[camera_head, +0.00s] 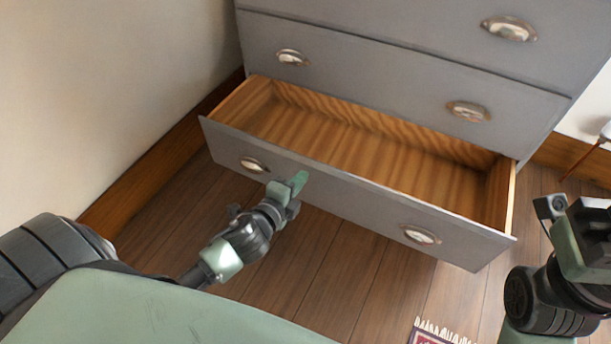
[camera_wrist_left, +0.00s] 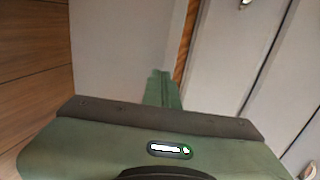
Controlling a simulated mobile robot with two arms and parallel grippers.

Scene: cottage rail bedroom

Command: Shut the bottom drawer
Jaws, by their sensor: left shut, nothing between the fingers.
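The bottom drawer (camera_head: 350,198) of a grey chest is pulled well out, its wooden inside empty. Its front has two metal cup handles, a left one (camera_head: 254,164) and a right one (camera_head: 421,235). My left gripper (camera_head: 299,182) is shut and empty at the outer face of the drawer front, right of the left handle. I cannot tell whether it touches. In the left wrist view, the green fingertips (camera_wrist_left: 162,90) show against the grey drawer front (camera_wrist_left: 110,50). Part of my right arm is at the right edge; its fingers are out of view.
The chest's upper drawers (camera_head: 400,75) are shut. A beige wall (camera_head: 110,90) with a wooden baseboard stands on the left. The wooden floor (camera_head: 330,265) before the drawer is clear, except for a fringed rug (camera_head: 432,336) at the bottom edge.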

